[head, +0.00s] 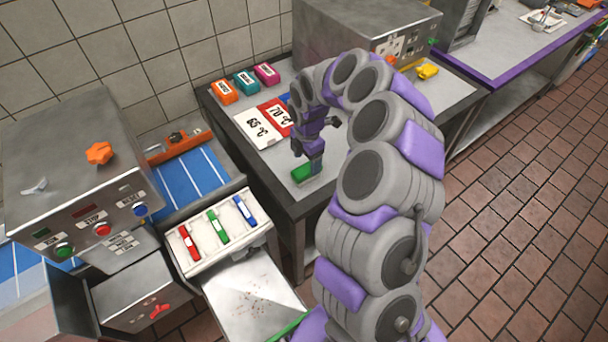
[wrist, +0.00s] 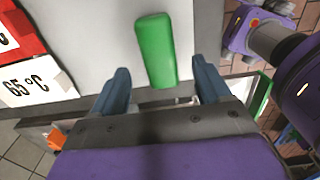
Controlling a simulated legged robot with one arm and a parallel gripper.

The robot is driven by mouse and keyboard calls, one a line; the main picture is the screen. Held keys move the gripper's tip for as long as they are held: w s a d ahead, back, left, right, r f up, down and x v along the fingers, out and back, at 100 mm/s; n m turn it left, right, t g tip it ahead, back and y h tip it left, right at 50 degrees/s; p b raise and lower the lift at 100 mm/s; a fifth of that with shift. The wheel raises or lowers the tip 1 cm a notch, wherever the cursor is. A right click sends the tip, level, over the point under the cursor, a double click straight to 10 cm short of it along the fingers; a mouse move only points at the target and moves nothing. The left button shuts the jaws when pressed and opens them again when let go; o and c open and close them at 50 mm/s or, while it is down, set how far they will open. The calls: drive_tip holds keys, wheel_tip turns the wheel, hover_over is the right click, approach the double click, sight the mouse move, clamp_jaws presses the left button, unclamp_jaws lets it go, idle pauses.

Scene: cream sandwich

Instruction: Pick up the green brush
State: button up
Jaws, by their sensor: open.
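The green brush (head: 301,173) shows as a small green block on the grey table near its front edge. In the wrist view the green brush (wrist: 156,48) lies lengthwise ahead of my gripper, its near end between the two blue fingers. No bristles show. My gripper (wrist: 160,75) is open, with a gap on either side of the brush and nothing held. In the head view my gripper (head: 314,165) points down at the table right beside the brush; whether it touches it I cannot tell.
Temperature cards, red (head: 279,114) and white (head: 258,128), lie behind the brush. Several coloured boxes (head: 246,82) stand along the wall. A metal machine (head: 350,35) stands at the table's back. A white tray (head: 234,246) with red, green and blue items is at front left.

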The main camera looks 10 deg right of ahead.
sight(309, 166)
drive_tip(key=shift+d+f, duration=0.55)
drive_tip(key=shift+f, duration=0.05)
drive_tip(key=shift+w+d+f, duration=0.1)
drive_tip(key=shift+d+f, duration=0.05)
drive_tip(key=shift+f, duration=0.35)
drive_tip(key=f, duration=0.1)
drive_tip(key=f+b, duration=0.1)
drive_tip(key=f, duration=0.2)
drive_tip(key=shift+w+a+f+b, duration=0.1)
drive_tip(key=shift+w+a+b, duration=0.1)
drive_tip(key=shift+a+b, duration=0.2)
drive_tip(key=shift+d, duration=0.35)
drive_tip(key=shift+c, duration=0.2)
drive_tip(key=shift+d, duration=0.15)
drive_tip(key=c, duration=0.3)
drive_tip(key=shift+a, duration=0.35)
drive_tip(key=c, duration=0.6)
drive_tip(key=shift+d, duration=0.1)
drive_tip(key=shift+c, duration=0.6)
